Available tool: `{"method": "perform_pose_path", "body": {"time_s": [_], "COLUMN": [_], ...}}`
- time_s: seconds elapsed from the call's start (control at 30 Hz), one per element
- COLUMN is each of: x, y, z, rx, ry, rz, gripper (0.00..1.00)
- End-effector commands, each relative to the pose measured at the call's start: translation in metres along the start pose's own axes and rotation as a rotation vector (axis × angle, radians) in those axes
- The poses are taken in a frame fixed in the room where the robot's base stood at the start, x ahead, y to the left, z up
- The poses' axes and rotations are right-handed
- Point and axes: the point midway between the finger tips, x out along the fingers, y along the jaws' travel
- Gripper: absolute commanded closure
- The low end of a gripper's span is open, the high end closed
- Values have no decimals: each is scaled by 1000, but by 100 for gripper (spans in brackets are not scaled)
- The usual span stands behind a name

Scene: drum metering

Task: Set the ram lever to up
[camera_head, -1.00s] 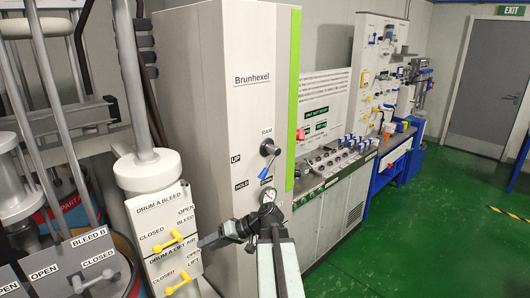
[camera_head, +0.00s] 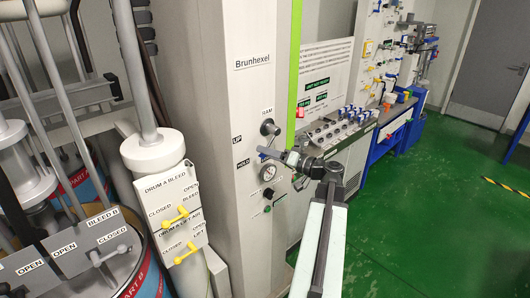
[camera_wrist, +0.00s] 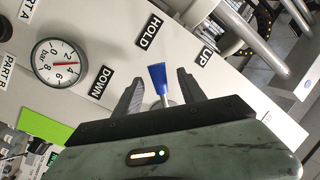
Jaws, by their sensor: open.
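The ram lever's grey pivot (camera_head: 268,127) shows on the tall light-grey cabinet below the RAM label in the head view. My gripper (camera_head: 270,153) is just below the pivot and hides most of the handle. In the wrist view the lever's blue handle (camera_wrist: 157,78) stands between the two spread fingers of my gripper (camera_wrist: 160,82), with gaps on both sides. It points roughly toward the HOLD label (camera_wrist: 150,30), between the DOWN label (camera_wrist: 101,82) and the UP label (camera_wrist: 207,52).
A pressure gauge (camera_head: 268,173) sits on the cabinet below the lever. The drum A valve panel (camera_head: 172,212) with yellow levers stands at left. A control bench (camera_head: 345,130) with blue knobs runs behind my arm. Green floor (camera_head: 430,210) is clear at right.

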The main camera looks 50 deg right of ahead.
Motion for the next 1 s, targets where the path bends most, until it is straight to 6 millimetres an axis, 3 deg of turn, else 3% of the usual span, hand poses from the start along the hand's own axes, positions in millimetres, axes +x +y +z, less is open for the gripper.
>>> {"method": "perform_pose_path", "body": {"time_s": [0.13,0.37,0.57,1.0], "x": [12,13,13,12], "y": [0,0,0,1], "z": [0,0,0,-1], "rx": [0,0,0,1], "ry": [0,0,1,2], "rz": [0,1,1,3], "gripper": [52,52,100,100]}}
